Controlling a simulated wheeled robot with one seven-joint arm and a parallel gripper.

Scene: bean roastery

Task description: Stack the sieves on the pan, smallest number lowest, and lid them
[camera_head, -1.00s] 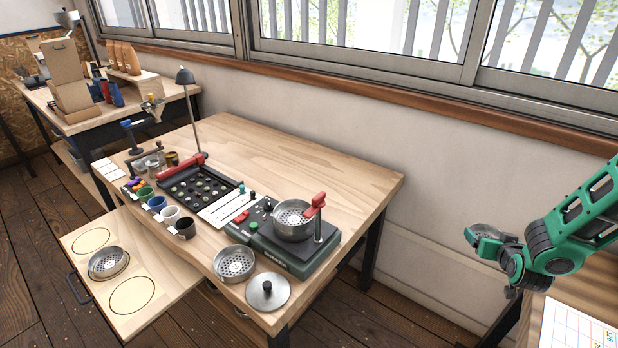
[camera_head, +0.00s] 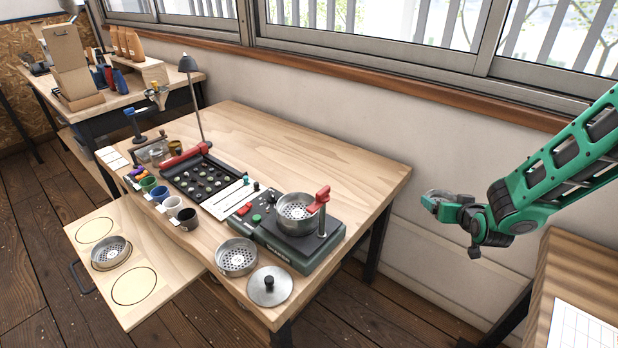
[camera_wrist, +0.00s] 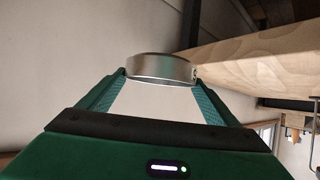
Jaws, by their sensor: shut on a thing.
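My gripper (camera_head: 452,205) is at the right, off the bench's right edge, and is shut on a round metal sieve-like ring (camera_wrist: 160,68). In the wrist view the ring sits between both fingertips; its number and mesh cannot be seen. A perforated metal sieve (camera_head: 295,210) stands on the dark machine (camera_head: 290,243) beside a red clamp (camera_head: 319,199). Another sieve (camera_head: 237,257) sits on the bench's front edge. A third (camera_head: 111,252) sits in a marked ring on the pull-out board. The knobbed lid (camera_head: 269,286) lies at the bench's front. I cannot tell a pan apart.
The bench (camera_head: 330,160) is clear at its back right. The pull-out board (camera_head: 165,255) has two empty rings. A side table (camera_head: 580,270) with a paper is at the right.

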